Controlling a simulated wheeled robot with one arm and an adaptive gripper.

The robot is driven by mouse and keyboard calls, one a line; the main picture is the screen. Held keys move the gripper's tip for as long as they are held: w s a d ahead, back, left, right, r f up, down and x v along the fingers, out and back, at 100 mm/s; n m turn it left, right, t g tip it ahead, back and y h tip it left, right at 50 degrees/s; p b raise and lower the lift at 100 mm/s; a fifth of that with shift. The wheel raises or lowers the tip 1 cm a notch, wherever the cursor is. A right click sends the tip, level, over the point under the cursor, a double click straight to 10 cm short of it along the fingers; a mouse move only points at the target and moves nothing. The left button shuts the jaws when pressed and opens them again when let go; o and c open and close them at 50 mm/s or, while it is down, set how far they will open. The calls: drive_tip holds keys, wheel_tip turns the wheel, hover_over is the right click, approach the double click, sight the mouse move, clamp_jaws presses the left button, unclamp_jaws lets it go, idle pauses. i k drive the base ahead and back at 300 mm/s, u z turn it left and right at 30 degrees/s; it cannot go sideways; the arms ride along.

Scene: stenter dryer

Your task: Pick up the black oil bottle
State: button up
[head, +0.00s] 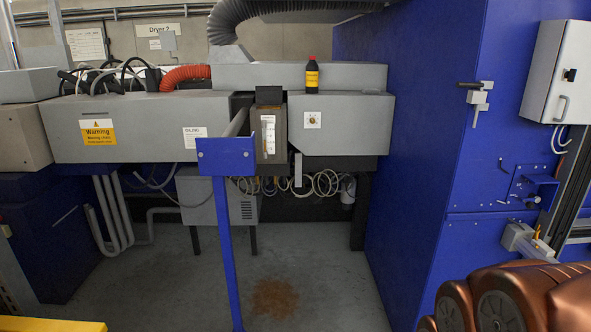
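The black oil bottle (311,84) has a red cap and a yellow label. It stands upright on top of the grey metal housing (355,115), in the upper middle of the head view. Nothing covers it from this side. My gripper is not in view. Only copper-coloured links of my arm show at the bottom right, well apart from the bottle.
A blue post with a plate (227,155) stands in front of the housing. A tall blue cabinet wall (425,130) closes off the right side. An orange hose (186,76) and black cables lie left of the bottle. The grey floor (320,275) is open, with a brown stain.

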sight(312, 69)
drive_tip(key=i, duration=2.75)
drive_tip(key=u, duration=0.15)
